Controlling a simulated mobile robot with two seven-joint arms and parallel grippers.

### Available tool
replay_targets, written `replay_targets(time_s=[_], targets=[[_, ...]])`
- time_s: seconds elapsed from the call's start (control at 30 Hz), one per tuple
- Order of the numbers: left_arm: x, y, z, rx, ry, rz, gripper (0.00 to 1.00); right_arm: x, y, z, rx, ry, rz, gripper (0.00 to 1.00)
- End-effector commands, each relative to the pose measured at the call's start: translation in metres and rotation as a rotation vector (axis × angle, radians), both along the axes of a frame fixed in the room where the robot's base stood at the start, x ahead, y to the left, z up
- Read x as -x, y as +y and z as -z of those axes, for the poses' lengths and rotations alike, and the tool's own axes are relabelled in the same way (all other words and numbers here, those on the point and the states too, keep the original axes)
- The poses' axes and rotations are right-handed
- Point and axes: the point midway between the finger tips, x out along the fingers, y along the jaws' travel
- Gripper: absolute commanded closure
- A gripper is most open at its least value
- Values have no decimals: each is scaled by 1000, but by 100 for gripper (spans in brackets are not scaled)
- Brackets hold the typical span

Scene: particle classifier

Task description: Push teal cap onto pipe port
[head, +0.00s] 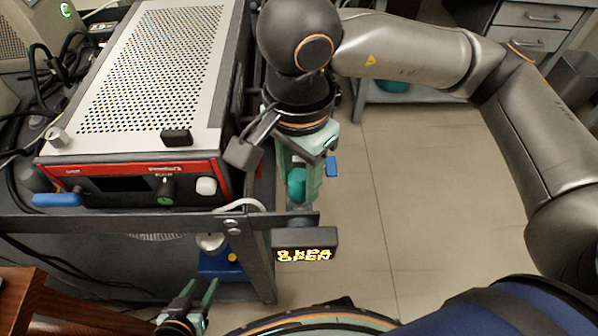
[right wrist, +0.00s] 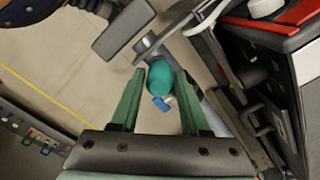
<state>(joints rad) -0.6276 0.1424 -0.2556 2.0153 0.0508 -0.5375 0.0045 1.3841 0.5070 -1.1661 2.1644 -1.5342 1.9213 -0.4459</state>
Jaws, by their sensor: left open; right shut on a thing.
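The rounded teal cap (head: 297,185) is below my right gripper (head: 304,172) in the head view, beside the machine's dark frame. In the right wrist view the teal cap (right wrist: 160,76) sits between the green fingertips of my right gripper (right wrist: 159,84), which is shut on it. A silver cylindrical piece (right wrist: 145,44) shows just beyond the cap; I cannot tell whether it is the pipe port or whether the cap touches it. My left gripper (head: 190,300) is open and empty at the lower left in the head view.
The particle classifier (head: 150,80) with its perforated top and red-edged front stands at the left. A blue piece (head: 331,166) is near the cap. The floor (head: 425,190) at right is clear.

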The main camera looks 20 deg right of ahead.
Motion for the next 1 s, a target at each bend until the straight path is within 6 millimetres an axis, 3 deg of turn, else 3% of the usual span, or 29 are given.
replay_targets(time_s=[0.43,0.47,0.77,1.0], targets=[[-1,0,18,-1,-4,0,50,0,0,13,1,2,0,100],[-1,0,17,-1,-4,0,50,0,0,13,1,2,0,53],[1,0,16,-1,3,0,50,0,0,11,0,1,0,19],[3,0,15,-1,8,1,50,0,0,10,0,1,0,19]])
